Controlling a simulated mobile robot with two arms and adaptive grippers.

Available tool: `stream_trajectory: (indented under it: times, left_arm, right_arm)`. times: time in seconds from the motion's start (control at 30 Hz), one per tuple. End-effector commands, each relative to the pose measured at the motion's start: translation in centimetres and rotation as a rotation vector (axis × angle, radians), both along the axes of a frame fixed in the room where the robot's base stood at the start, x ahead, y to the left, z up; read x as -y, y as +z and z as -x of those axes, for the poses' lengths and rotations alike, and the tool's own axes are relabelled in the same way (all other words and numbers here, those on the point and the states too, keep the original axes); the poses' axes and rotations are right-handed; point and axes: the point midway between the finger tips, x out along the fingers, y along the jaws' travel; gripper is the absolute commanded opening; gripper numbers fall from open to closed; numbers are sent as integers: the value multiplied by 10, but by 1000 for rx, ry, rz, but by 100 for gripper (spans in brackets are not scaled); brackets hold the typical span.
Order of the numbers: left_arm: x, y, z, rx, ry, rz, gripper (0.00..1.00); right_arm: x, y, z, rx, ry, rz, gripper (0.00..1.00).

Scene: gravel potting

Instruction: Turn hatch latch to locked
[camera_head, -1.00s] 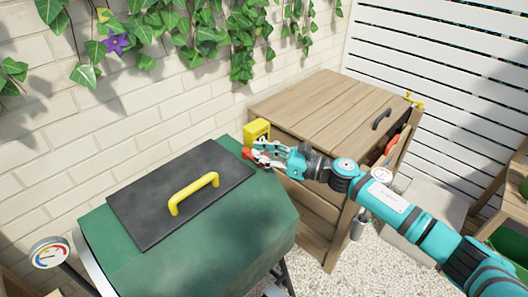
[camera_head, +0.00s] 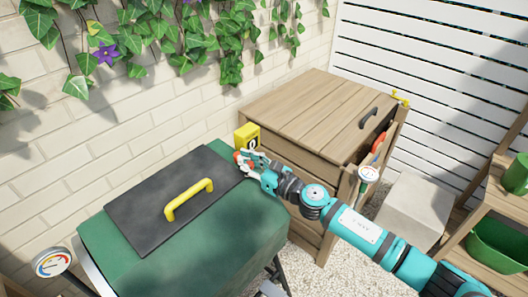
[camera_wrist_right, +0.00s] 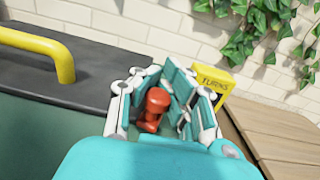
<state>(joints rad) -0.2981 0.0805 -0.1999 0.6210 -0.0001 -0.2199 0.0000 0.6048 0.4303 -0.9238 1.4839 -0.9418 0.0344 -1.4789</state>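The black hatch (camera_head: 140,215) with a yellow handle (camera_head: 188,199) lies closed on top of the green drum (camera_head: 245,215). It also shows at the left of the right wrist view (camera_wrist_right: 75,82). The red latch (camera_wrist_right: 153,108) is at the drum's back right corner, by the hatch's right end; the fingers partly cover it in the head view. My right gripper (camera_head: 250,163) is at the latch, with its fingers on both sides of the red knob in the wrist view. I cannot tell if the pads press on it. My left gripper is out of view.
A yellow box (camera_head: 246,137) marked TURNS in the wrist view stands just behind the gripper. A wooden cabinet (camera_head: 310,118) is close on the right, a brick wall with ivy behind. A gauge (camera_head: 52,262) is at front left. A shelf with green pots (camera_head: 500,245) is far right.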

Motion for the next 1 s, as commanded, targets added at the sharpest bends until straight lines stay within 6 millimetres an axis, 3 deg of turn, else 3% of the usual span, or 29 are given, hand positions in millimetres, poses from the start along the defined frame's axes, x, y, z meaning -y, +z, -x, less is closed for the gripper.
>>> stream_trajectory:
  times: [0.1, 0.33, 0.7, 1.0]
  left_arm:
    - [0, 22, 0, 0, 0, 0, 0]
    - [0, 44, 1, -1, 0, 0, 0]
    - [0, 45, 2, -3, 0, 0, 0]
    - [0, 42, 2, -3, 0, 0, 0]
  right_arm:
    - [-16, 6, 7, -4, -76, -4, 0]
    - [-34, 4, 10, -7, -287, -7, 0]
    - [-53, -2, 10, -7, -549, -4, 0]
    - [-60, -4, 9, -10, -643, -1, 0]
